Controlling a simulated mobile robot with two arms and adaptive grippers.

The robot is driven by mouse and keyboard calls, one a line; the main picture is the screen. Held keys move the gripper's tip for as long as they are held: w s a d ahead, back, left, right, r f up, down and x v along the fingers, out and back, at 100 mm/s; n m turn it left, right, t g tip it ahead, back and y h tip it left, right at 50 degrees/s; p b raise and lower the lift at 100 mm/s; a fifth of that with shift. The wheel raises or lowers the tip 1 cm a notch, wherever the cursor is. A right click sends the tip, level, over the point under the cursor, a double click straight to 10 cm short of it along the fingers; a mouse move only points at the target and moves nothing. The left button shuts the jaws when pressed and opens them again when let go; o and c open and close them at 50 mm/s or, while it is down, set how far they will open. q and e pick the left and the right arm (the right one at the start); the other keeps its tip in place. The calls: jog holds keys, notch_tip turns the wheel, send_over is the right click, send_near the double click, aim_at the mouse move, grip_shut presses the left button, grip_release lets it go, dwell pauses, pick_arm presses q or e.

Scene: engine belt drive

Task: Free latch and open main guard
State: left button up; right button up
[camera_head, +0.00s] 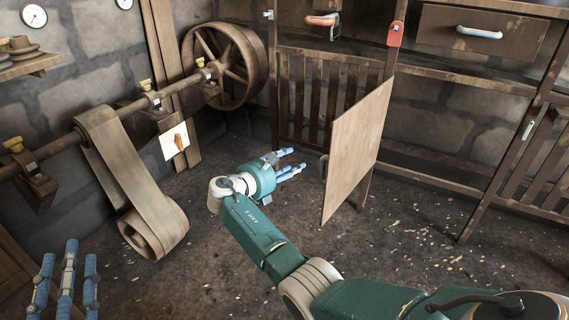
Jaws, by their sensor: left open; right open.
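A plain wooden panel (357,150), which looks like a guard door, stands upright at an angle to the slatted frame behind it. It has a small dark handle on its left edge. A red latch plate (395,34) is on the post above the panel. I cannot tell which part is the main guard or whether the latch is free. My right gripper (292,163) is open and empty, just left of the panel and apart from its handle. My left gripper (67,279) is open at the lower left, far from the panel; its base is cut off.
A belt (123,180) hangs from a shaft with a large wheel (225,65) on the left. A red-handled part (323,20) and a drawer (480,36) are above. A slatted rail (320,95) stands behind. The floor has scattered chips and is otherwise open.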

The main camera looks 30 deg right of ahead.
pick_arm(q)
jog(key=shift+w+a+f+g, duration=0.2)
jog(key=shift+a+f+g, duration=0.1)
jog(key=shift+f, duration=0.2)
jog(key=shift+w+a+f+g, duration=0.2)
jog(key=shift+a+f, duration=0.05)
jog(key=shift+f, duration=0.2)
jog(key=shift+a+f+g+y+p, duration=0.15)
jog(key=shift+f+g+y+p, duration=0.25)
jog(key=shift+f, duration=0.75)
jog(key=shift+a+f+g+y+p, duration=0.15)
jog(key=shift+f+g, duration=0.45)
jog(key=shift+f, duration=0.55)
